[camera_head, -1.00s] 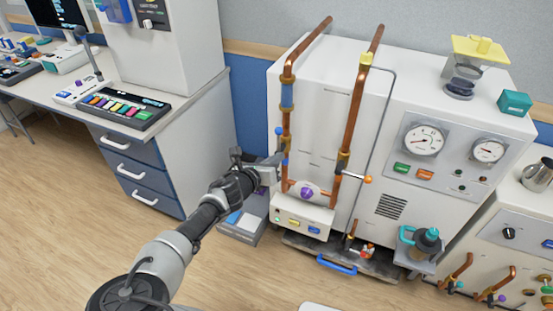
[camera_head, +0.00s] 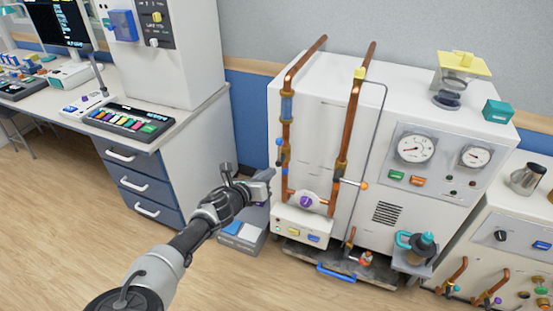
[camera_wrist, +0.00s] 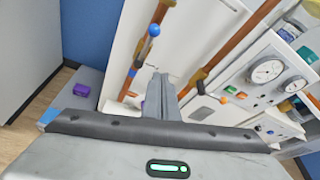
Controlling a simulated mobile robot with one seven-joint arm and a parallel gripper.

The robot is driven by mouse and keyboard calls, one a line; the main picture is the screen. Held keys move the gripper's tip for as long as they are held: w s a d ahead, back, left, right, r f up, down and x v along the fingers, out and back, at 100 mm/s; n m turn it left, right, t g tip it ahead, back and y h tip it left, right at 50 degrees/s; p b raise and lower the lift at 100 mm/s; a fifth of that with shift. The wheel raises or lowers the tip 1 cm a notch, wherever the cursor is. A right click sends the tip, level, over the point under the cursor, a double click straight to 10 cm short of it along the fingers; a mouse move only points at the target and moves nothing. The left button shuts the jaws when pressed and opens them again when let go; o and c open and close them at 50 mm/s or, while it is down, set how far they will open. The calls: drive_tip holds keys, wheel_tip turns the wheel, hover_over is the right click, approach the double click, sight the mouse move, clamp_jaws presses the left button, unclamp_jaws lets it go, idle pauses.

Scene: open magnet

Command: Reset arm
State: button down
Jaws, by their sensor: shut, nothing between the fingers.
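My gripper (camera_head: 268,176) is in front of the left side of the white machine (camera_head: 320,120), near the lower end of the left copper pipe (camera_head: 286,130). It also shows in the wrist view (camera_wrist: 160,82), its fingers together and empty. A blue knob (camera_wrist: 154,30) on the pipe shows above the fingertips. The purple valve knob (camera_head: 306,202) sits to the right of the gripper, apart from it. I cannot tell whether the fingers touch the machine.
A grey box with blue parts (camera_head: 240,236) stands on the floor below my gripper. A desk with blue drawers (camera_head: 140,180) is at left. Gauges (camera_head: 415,148) and a teal-handled jug (camera_head: 422,246) are at right. The wooden floor (camera_head: 80,240) in front is clear.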

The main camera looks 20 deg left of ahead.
drive_tip(key=s+d+r+m+g+h+p, duration=0.1)
drive_tip(key=s+d+r+m+g, duration=0.15)
drive_tip(key=d+m, duration=0.45)
drive_tip(key=s+d+r+m+g+p, duration=0.1)
drive_tip(key=d+r+m+g+p, duration=0.1)
drive_tip(key=d+r+m+g, duration=0.5)
drive_tip(key=s+d+m+h+p, duration=0.15)
drive_tip(key=d+m, duration=0.35)
drive_tip(key=d, duration=0.5)
drive_tip(key=s+d+r+m+y+p, duration=0.2)
drive_tip(key=s+d+r+m, duration=0.3)
drive_tip(key=s+r+m, duration=0.4)
drive_tip(key=s+d+r+m+t+y+p, duration=0.1)
drive_tip(key=s+d+r+m+y+p, duration=0.2)
drive_tip(key=s+r+m, duration=0.6)
drive_tip(key=s+d+r+y, duration=0.1)
drive_tip(key=s+d+r, duration=0.1)
drive_tip(key=s+r, duration=0.5)
wheel_tip(320, 180, up, 4)
drive_tip(key=shift+s+d+r+p, duration=0.1)
drive_tip(key=shift+s+d+p, duration=0.15)
drive_tip(key=shift+d+p, duration=0.1)
